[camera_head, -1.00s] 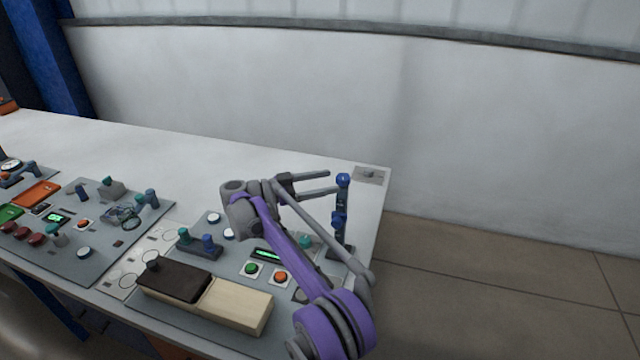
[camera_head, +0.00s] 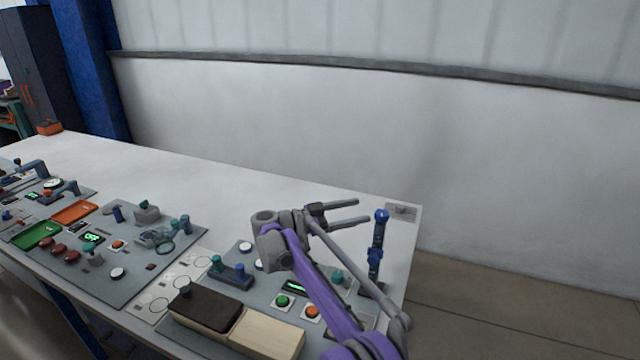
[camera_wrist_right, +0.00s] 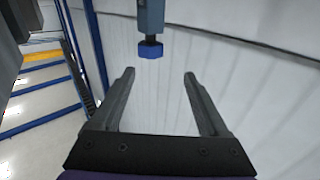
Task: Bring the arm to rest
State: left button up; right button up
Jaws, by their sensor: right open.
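My right arm (camera_head: 318,285), purple and grey, reaches up from the bottom of the head view over the right control panel. My right gripper (camera_head: 362,212) is open and empty, its two fingers pointing right towards the top of a dark post with blue knobs (camera_head: 376,250). In the right wrist view the open fingers (camera_wrist_right: 160,95) stand apart with nothing between them. A grey rod with a blue knob (camera_wrist_right: 151,48) hangs into that view above and beyond the fingertips. Whether the fingers touch the post cannot be told. My left gripper is not in view.
The right panel carries a dark and pale wooden box (camera_head: 270,338), a green button (camera_head: 282,300) and an orange button (camera_head: 312,312). Another panel (camera_head: 120,285) lies to the left. The table's back strip (camera_head: 220,175) is clear, with a pale wall behind.

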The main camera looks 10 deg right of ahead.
jog(key=w+r+n+t+y, duration=0.4)
jog(key=r+n+t, duration=0.3)
jog(key=r+t, duration=0.7)
jog(key=s+a+r+n+t+y, duration=0.1)
jog(key=s+a+n+t+y, duration=0.3)
jog(key=y, duration=0.3)
jog(key=s+a+f+n+g+y, duration=0.3)
jog(key=s+a+f+n+y, duration=0.2)
jog(key=s+f+n+y, duration=0.3)
jog(key=s+d+f+g, duration=0.1)
jog(key=s+f+g, duration=0.2)
jog(key=s+f, duration=0.5)
jog(key=s+d+f+m+g, duration=0.1)
jog(key=s+f+g, duration=0.3)
jog(key=s+f, duration=0.5)
jog(key=s+d+f+g, duration=0.3)
jog(key=s+f, duration=0.5)
jog(key=s, duration=0.7)
jog(key=shift+f+g+h, duration=0.3)
jog(key=shift+f+g, duration=0.05)
jog(key=shift+g, duration=0.25)
jog(key=shift+a, duration=0.1)
